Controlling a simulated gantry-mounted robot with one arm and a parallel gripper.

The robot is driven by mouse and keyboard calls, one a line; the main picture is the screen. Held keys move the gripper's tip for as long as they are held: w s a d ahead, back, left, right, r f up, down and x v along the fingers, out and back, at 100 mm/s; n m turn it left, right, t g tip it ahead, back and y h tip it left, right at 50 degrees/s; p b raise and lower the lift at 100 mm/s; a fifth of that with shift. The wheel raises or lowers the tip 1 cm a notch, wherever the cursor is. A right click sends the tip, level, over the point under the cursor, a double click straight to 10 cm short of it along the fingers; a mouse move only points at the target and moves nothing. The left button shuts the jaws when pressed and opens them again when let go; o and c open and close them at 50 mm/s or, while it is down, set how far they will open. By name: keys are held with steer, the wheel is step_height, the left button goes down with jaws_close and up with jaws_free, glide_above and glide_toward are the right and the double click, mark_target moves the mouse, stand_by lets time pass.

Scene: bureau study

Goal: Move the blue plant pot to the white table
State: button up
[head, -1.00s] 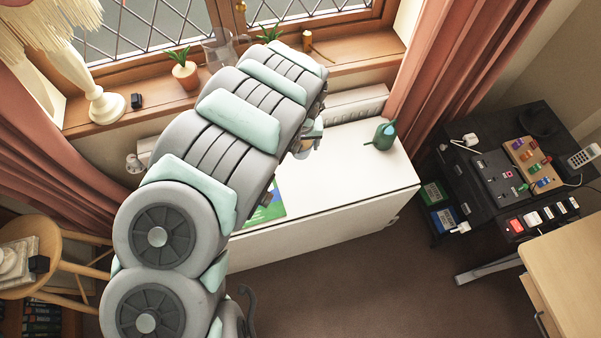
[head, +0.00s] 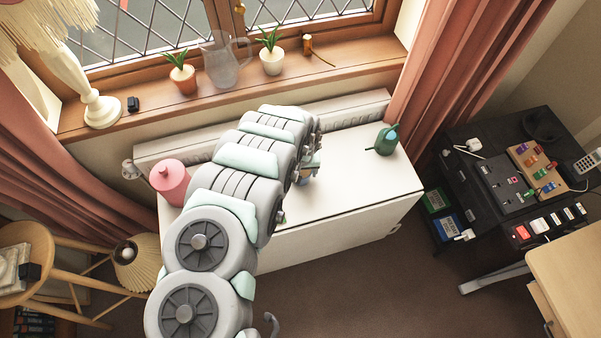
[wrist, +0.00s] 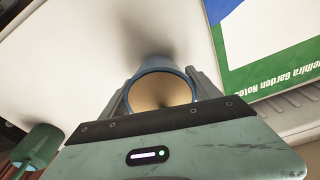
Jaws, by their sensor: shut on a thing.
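The blue plant pot (wrist: 155,65) is between the two fingers of my gripper (wrist: 163,100) in the wrist view. The gripper is shut on it, and its round opening, with a tan inside, faces the camera. White tabletop lies behind it with a soft shadow close by; I cannot tell whether the pot touches it. The white table (head: 355,185) stands below the window in the head view, and its top also fills much of the wrist view (wrist: 55,65). In the head view my arm hides most of the gripper and pot, over the middle of the table.
A green watering can (head: 385,140) stands at the table's right, and a pink container (head: 170,182) at its left. A green, white and blue book (wrist: 270,50) lies near the pot. Potted plants (head: 271,60) and a clear jug (head: 226,62) stand on the windowsill. Tabletop before the can is clear.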

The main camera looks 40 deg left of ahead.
steer(key=shift+f, duration=0.4)
steer(key=shift+f, duration=0.2)
steer(key=o, duration=1.9)
steer(key=shift+r, duration=0.1)
steer(key=r+p, duration=0.1)
steer(key=r, duration=0.3)
steer(key=r+p, duration=0.1)
steer(key=r, duration=0.2)
steer(key=r+p, duration=0.1)
steer(key=r, duration=0.3)
steer(key=shift+s+d+r, duration=0.3)
steer(key=shift+s+d, duration=0.05)
steer(key=shift+s+d+r, duration=0.1)
steer(key=shift+d+r, duration=0.05)
steer(key=shift+r, duration=0.15)
